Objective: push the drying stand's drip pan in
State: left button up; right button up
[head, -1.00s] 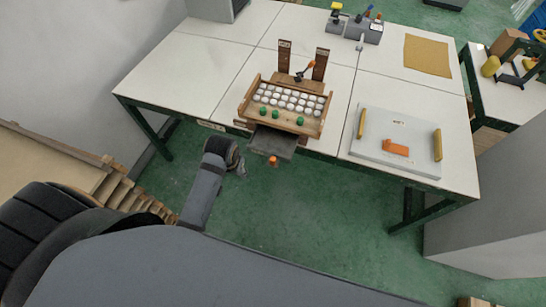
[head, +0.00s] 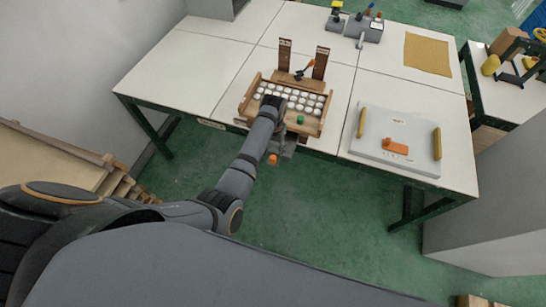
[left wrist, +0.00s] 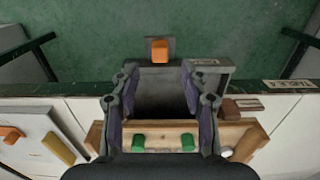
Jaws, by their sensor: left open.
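The wooden drying stand (head: 245,108) stands at the table's front edge, holding rows of white round pieces. Its grey drip pan (head: 289,147) sticks out from the front, over the floor, with an orange handle (head: 272,159). In the left wrist view, the dark pan (left wrist: 158,85) shows between my fingers, with the orange handle (left wrist: 159,50) beyond the fingertips. My left gripper (left wrist: 159,69) is open and empty above the pan and the stand's front; whether it touches the pan I cannot tell. In the head view, my arm hides part of the pan and stand. My right gripper is not in view.
A grey board (head: 372,150) with an orange block (head: 395,145) and yellow bars lies right of the stand. Grey boxes (head: 362,30) and a tan sheet (head: 427,55) are at the back. Green floor is clear before the pan.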

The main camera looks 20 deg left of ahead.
aim_at(273, 157)
pick_arm(q)
notch_tip(273, 157, down, 7)
jog(key=shift+w+f, duration=0.1)
jog(key=shift+f, duration=0.05)
grip_shut()
dwell(0.4)
